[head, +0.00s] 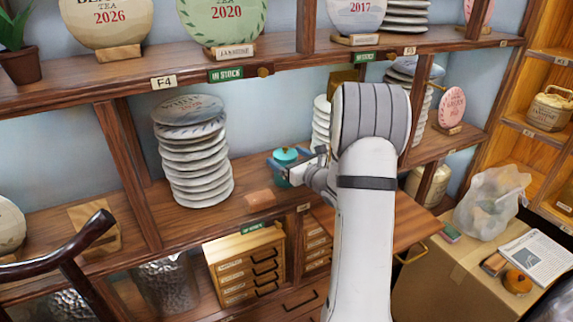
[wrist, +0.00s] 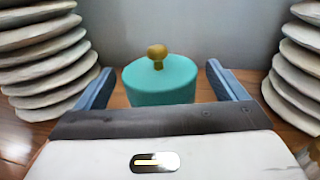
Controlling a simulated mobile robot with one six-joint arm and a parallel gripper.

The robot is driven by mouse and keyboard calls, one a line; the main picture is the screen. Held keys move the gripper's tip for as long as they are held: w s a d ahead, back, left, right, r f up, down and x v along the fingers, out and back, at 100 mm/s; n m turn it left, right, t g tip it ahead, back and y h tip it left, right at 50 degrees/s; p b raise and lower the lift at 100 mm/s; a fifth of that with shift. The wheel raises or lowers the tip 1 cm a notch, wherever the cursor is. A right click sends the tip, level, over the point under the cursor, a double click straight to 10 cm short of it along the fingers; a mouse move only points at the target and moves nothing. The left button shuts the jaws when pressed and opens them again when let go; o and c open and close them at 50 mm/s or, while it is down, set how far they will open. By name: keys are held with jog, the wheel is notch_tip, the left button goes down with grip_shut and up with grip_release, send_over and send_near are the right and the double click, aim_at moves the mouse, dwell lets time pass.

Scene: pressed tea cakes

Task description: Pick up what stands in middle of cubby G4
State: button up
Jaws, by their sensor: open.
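A teal lidded jar (wrist: 160,85) with a brass knob stands upright on the wooden shelf, between two stacks of pale discs. It also shows in the head view (head: 287,155), partly hidden by my gripper. My gripper (wrist: 158,70) is open, with one blue finger on each side of the jar and gaps between fingers and jar. In the head view my gripper (head: 292,168) reaches into the cubby from the right. The jar's base is hidden behind the gripper body in the wrist view. The label below this cubby (head: 303,208) is too small to read.
A tall disc stack (head: 197,160) stands left of the jar; another (head: 321,125) is partly behind my arm. A small wooden block (head: 260,200) lies on the shelf front. Uprights (head: 130,170) bound the cubby. A box with a plastic bag (head: 490,200) stands at right.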

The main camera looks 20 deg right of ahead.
jog(key=shift+x, duration=0.8)
jog(key=shift+s, duration=0.1)
jog(key=shift+c, duration=0.4)
jog(key=c, duration=1.1)
